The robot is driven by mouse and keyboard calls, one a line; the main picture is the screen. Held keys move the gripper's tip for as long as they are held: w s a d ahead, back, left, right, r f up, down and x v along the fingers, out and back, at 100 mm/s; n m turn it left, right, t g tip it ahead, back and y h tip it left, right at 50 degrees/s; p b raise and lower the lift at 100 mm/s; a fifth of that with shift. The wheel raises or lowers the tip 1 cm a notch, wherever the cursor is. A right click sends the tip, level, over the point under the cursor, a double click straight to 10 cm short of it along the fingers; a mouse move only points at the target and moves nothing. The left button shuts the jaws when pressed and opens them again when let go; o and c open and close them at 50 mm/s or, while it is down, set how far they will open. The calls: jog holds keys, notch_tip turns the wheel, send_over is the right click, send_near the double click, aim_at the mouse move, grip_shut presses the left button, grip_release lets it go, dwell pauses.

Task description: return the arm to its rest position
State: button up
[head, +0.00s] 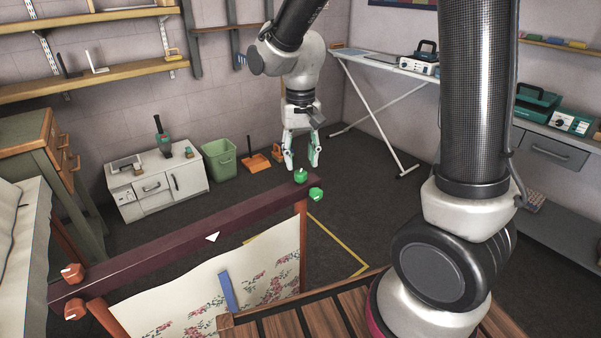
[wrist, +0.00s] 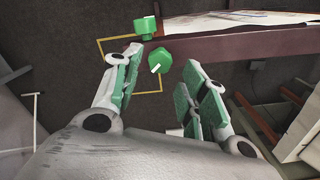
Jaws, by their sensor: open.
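My gripper (head: 302,163) is open and empty in the head view, its green-padded fingers pointing down above the far right end of a dark red beam (head: 200,235). Two green knobs show below it: one on top of the beam end (head: 300,176) and one on its right side (head: 316,194). In the wrist view my gripper (wrist: 158,92) is spread, with one green knob (wrist: 159,60) between and beyond its fingers and the other (wrist: 146,28) farther off. Nothing is between the pads. My arm reaches down from the top of the head view.
Floral cloth (head: 205,290) hangs under the beam, with orange knobs (head: 73,272) at its near left end. A white cabinet (head: 157,187), green bin (head: 219,160) and ironing board (head: 385,65) stand behind. A slatted wooden top (head: 300,320) lies in front. Floor between is open.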

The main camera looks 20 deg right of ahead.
jog(key=shift+r, duration=0.8)
jog(key=shift+s+d+n, duration=0.1)
jog(key=shift+s+n, duration=0.1)
jog(key=shift+n, duration=0.2)
jog(key=s+d+r+t, duration=0.2)
jog(key=s+d+r, duration=0.4)
jog(key=s, duration=0.3)
jog(key=s+d+r+t, duration=0.2)
jog(key=s+d+r, duration=0.4)
jog(key=s+d, duration=0.2)
jog(key=shift+s+d, duration=0.35)
jog(key=shift+s, duration=0.45)
